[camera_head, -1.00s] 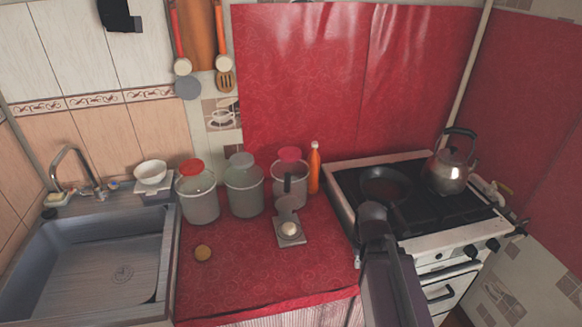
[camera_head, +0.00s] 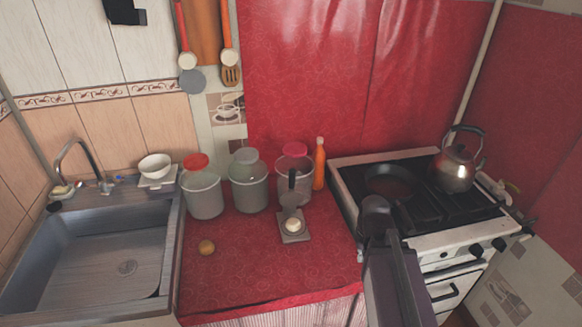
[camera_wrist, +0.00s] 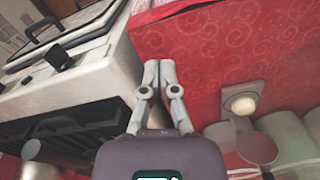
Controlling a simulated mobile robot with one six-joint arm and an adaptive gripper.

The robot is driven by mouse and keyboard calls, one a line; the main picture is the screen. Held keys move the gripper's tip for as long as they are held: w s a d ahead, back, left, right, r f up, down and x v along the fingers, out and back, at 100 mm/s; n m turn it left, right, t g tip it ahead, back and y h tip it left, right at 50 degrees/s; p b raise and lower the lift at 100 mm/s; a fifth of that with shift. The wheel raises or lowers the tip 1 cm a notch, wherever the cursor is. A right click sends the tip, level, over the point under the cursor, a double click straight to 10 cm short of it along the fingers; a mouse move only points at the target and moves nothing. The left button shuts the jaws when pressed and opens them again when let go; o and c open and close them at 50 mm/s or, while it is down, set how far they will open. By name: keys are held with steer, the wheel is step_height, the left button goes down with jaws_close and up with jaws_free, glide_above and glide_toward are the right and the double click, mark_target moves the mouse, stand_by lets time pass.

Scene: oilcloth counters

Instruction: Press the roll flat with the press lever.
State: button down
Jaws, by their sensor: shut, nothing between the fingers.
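The press (camera_head: 304,237) stands on the red counter with its flat base towards the front. A pale round roll (camera_head: 292,225) sits on that base. The press's round plate (camera_head: 290,201) is raised behind the roll, and its dark lever handle (camera_head: 292,180) points up. My gripper (camera_wrist: 158,66) is shut and empty in the wrist view, near the stove and counter edge, apart from the press. The wrist view also shows the press's roll (camera_wrist: 241,103) and round plate (camera_wrist: 257,148) at lower right. In the head view my arm hides the fingers.
A small brown round item (camera_head: 206,247) lies left on the counter. Several lidded containers (camera_head: 248,190) and an orange bottle (camera_head: 319,165) stand behind. The stove (camera_head: 437,240) with pan (camera_head: 388,182) and kettle (camera_head: 455,165) is right, the sink (camera_head: 100,265) left. The front counter is clear.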

steer(key=shift+d, duration=0.2)
steer(key=w+a+r+p, duration=0.7)
steer(key=w, duration=0.3)
steer(key=w+a+r+p, duration=0.7)
steer(key=w, duration=0.3)
steer(key=w+a+r+p, duration=0.7)
steer(key=w+r+p, duration=0.1)
steer(key=w, duration=0.3)
steer(key=shift+a+n+g, duration=0.3)
steer(key=shift+a+n, duration=0.1)
steer(key=shift+f, duration=0.2)
steer(key=s+f+b, duration=0.4)
steer(key=f+b, duration=0.6)
steer(key=b, duration=0.1)
steer(key=shift+s+f, duration=0.25)
